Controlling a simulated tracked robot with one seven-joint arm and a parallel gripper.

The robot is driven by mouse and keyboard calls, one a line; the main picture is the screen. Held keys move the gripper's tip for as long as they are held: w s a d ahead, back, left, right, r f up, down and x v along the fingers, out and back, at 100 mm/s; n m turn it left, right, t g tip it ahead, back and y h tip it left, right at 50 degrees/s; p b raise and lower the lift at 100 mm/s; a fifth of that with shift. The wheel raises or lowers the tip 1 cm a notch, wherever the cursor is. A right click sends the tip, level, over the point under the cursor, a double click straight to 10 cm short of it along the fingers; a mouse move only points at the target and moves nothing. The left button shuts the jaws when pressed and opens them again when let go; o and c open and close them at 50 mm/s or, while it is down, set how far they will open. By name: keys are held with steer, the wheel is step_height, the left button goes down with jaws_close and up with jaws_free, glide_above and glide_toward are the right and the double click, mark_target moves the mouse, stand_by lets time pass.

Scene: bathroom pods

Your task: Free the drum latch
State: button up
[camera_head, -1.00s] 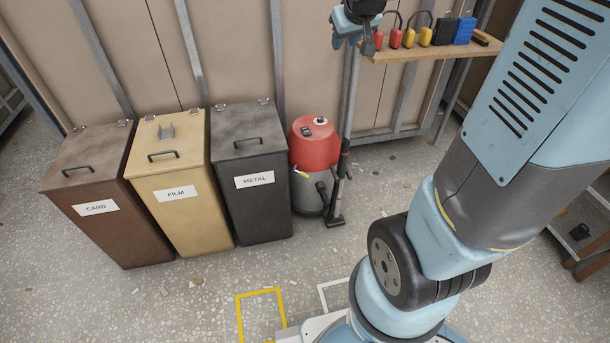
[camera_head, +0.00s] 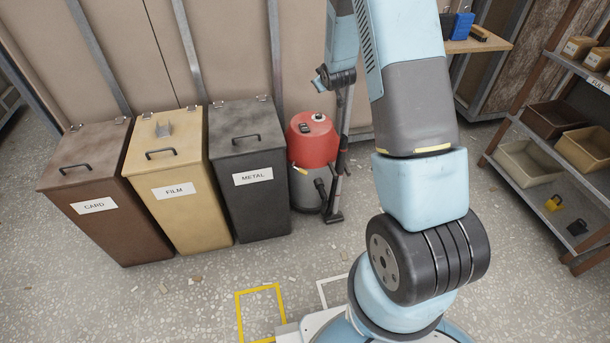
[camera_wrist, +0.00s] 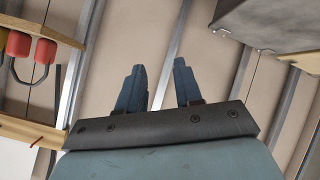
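A drum vacuum with a red lid (camera_head: 313,138) and a grey drum (camera_head: 305,190) stands on the floor against the wall, right of the metal bin. A small yellow latch (camera_head: 300,171) shows on its front left, just under the lid. A dark wand stands along its right side. My gripper (camera_head: 319,83) hangs in the air above the red lid, apart from it. In the wrist view my gripper (camera_wrist: 160,68) has its two blue fingers apart with nothing between them. The drum and latch do not show in the wrist view.
Card (camera_head: 97,190), film (camera_head: 170,175) and metal (camera_head: 248,165) bins stand left of the drum. A wooden wall shelf (camera_head: 480,44) carries tools; red ear defenders (camera_wrist: 18,44) show in the wrist view. A rack (camera_head: 540,165) with trays stands at right.

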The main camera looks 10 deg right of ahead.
step_height(320, 180, down, 12)
steer(key=w+n+t, duration=0.1)
steer(key=w+n, duration=0.1)
steer(key=n+t+y, duration=0.2)
steer(key=n+y, duration=0.4)
glide_toward(306, 173)
steer(key=x, duration=0.9)
steer(key=shift+w+a+f, duration=0.15)
steer(key=shift+w+a, duration=0.1)
steer(key=shift+w, duration=0.05)
jaws_close()
